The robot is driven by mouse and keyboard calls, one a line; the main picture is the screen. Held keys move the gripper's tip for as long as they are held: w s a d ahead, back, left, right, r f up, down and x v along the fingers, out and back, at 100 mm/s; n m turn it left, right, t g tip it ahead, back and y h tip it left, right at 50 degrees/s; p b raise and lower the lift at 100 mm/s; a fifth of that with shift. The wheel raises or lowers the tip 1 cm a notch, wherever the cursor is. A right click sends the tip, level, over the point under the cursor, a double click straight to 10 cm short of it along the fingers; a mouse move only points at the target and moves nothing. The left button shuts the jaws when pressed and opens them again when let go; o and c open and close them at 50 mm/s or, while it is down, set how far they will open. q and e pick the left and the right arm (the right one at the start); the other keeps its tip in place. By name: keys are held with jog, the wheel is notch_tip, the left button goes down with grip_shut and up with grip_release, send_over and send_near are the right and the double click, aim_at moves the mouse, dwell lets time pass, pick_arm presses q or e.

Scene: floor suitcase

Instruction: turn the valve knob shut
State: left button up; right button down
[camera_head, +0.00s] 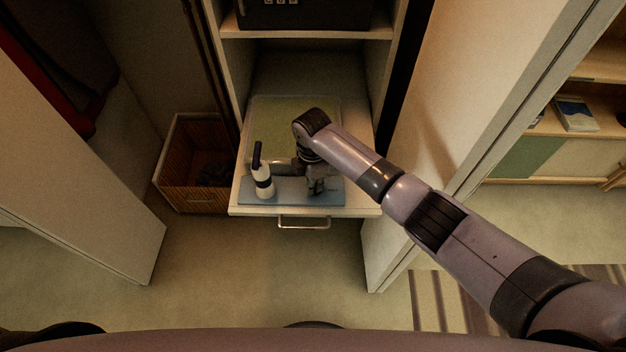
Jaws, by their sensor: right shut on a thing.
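A blue-grey base plate (291,197) lies on the pulled-out shelf or drawer near its front edge. On its left end stands a white upright fitting with dark bands and a dark top (263,180). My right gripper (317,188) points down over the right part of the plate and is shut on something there. That is likely the valve knob, but the wrist and fingers hide it. My left gripper is not in view.
The pulled-out shelf (243,206) has a metal handle (304,223) and carries a pale tray (262,117) behind the plate. A wicker basket (188,193) stands left. Open cabinet doors flank both sides. A dark box (300,14) sits on the shelf above.

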jog(key=m+p, duration=0.1)
jog(key=m, duration=0.1)
jog(key=m+p, duration=0.1)
jog(key=m, duration=0.2)
jog(key=shift+w+a+m, duration=0.1)
jog(key=shift+w+m, duration=0.1)
jog(key=shift+m, duration=0.1)
dwell(0.5)
jog(key=c, duration=1.7)
grip_release()
notch_tip(320, 180, up, 12)
jog(key=shift+r, duration=0.1)
